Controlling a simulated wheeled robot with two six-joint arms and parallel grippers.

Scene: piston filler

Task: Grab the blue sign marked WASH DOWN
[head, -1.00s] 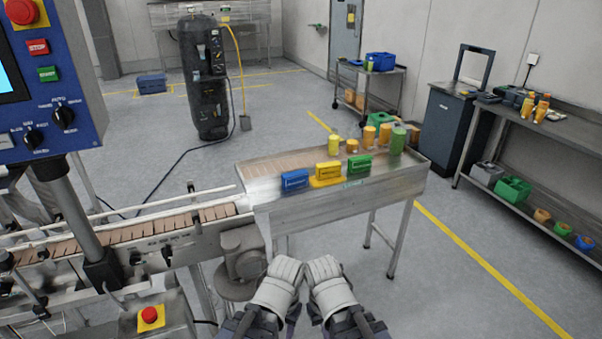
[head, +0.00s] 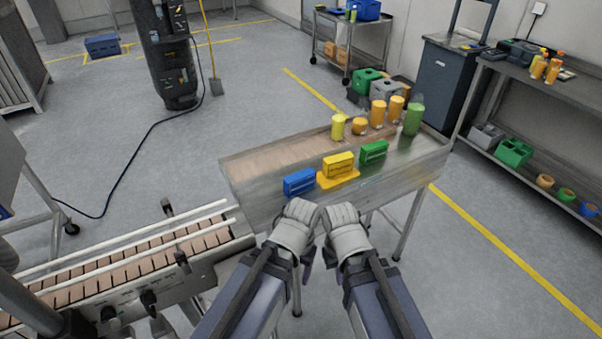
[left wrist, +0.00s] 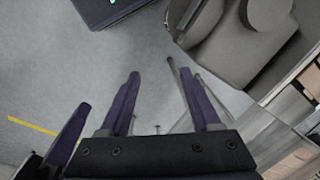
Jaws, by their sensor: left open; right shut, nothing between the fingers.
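The blue sign (head: 299,181) stands on the front edge of the steel table (head: 240,170) in the head view, left of a yellow sign (head: 338,165) and a green sign (head: 373,152). Its lettering is too small to read. My left gripper (head: 300,212) is just in front of and below the blue sign, apart from it as far as I can tell. My right gripper (head: 342,216) is beside it, shut and empty. In the left wrist view my left gripper's fingers (left wrist: 162,100) are spread with nothing between them. The blue sign is not in that view.
Yellow and orange containers (head: 377,113) and a green bottle (head: 413,118) stand at the table's back right. A conveyor (head: 120,262) runs up to the table from the left. A shelf bench (head: 560,95) stands at the right.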

